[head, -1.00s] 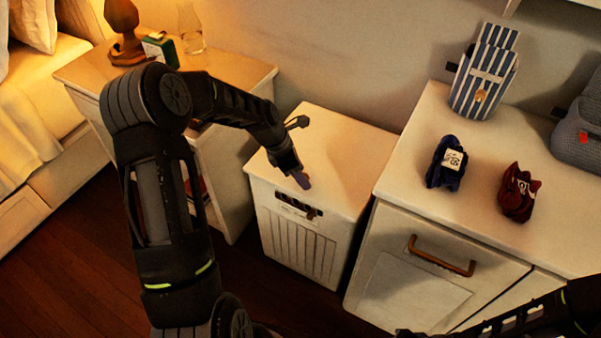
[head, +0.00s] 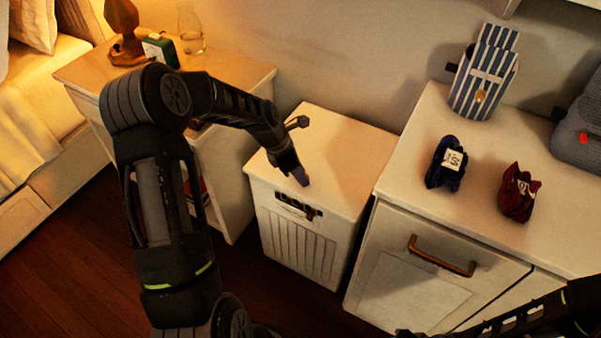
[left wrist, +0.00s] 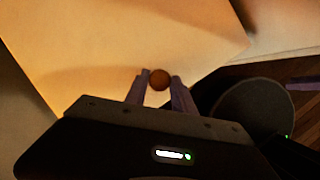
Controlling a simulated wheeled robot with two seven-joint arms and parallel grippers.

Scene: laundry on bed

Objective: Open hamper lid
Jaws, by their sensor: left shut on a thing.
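The white hamper (head: 300,240) stands between the nightstand and the dresser, with a slatted front and a dark opening near its top. Its flat lid (head: 325,160) lies closed on top and also fills much of the left wrist view (left wrist: 130,40). A round brown knob (left wrist: 159,80) sits at the lid's front edge. My left gripper (head: 301,178) is at that front edge; in the left wrist view its two fingers (left wrist: 158,88) are shut on the knob, one on each side. The knob is hidden in the head view. My right gripper is not clearly visible; only part of that arm shows at lower right.
The nightstand (head: 240,80) with a lamp and green box is close on the left. The dresser (head: 420,215) is close on the right, holding a blue bundle (head: 446,163), a dark red bundle (head: 518,193) and a striped holder (head: 484,80). Wood floor lies in front.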

